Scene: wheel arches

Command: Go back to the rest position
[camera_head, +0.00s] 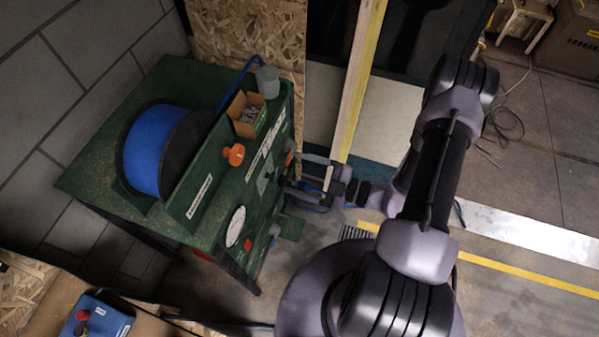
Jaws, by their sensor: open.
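My gripper (308,184) is at the right front of the green machine (190,75), close to its front panel. Its two fingers point left towards the panel and stand apart, with nothing visible between them. Whether a fingertip touches the panel or a knob there cannot be told. My arm reaches in from the lower right and bends back to the machine. The panel carries an orange knob (233,154), a white round gauge (236,226) and several small labels and controls, some partly hidden by my gripper.
A blue spool (150,150), an open cardboard box (246,115) and a grey cup (267,82) are on the machine. A wooden post (357,80) stands behind my gripper. A blue control box (98,318) is at the lower left. Floor at the right is mostly clear, with loose cables (505,125).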

